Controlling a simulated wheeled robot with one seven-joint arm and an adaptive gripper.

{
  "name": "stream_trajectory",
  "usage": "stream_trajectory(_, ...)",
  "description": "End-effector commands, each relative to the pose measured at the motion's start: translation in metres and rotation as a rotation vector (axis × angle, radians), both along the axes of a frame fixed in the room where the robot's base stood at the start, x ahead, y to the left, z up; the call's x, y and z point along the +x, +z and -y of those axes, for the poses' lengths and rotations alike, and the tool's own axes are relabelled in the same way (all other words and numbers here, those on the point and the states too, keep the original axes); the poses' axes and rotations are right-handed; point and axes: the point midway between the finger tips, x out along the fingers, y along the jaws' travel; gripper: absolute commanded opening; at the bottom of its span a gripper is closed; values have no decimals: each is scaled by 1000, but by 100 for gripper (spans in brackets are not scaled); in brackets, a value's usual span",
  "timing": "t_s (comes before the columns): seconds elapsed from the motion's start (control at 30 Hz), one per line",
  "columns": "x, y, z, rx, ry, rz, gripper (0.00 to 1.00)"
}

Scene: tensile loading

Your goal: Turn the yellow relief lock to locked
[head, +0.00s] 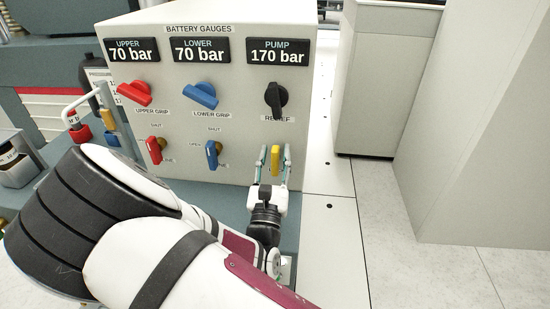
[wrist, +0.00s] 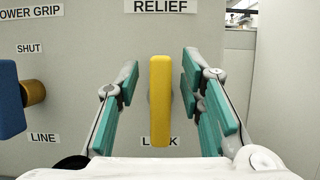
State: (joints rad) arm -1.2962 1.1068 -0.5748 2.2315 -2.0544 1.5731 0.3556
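The yellow relief lock (head: 275,160) is a small upright lever on the front of the grey panel (head: 222,105), below the black relief knob (head: 276,99). In the wrist view the yellow lock (wrist: 161,100) stands vertical, and a label partly hidden behind its lower end reads like "LOCK". My gripper (head: 270,165) is open, with one finger on each side of the lock. In the wrist view my gripper (wrist: 161,105) shows teal pads with a visible gap to the lock on both sides.
A blue lever (head: 212,154) and a red lever (head: 155,150) sit on the panel to the left. Red (head: 134,93) and blue (head: 201,95) knobs are above them. Gauges (head: 281,51) read 70, 70 and 170 bar.

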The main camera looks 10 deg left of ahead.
Motion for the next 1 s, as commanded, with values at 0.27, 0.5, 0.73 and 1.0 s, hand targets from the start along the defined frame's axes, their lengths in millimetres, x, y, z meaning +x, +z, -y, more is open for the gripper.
stream_trajectory(0.27, 5, 2, 1, -1, 0, 0, 35)
stream_trajectory(0.5, 5, 2, 1, -1, 0, 0, 3)
stream_trajectory(0.73, 5, 2, 1, -3, -1, 0, 0)
stream_trajectory(1.0, 5, 4, 0, -60, -1, -3, 0)
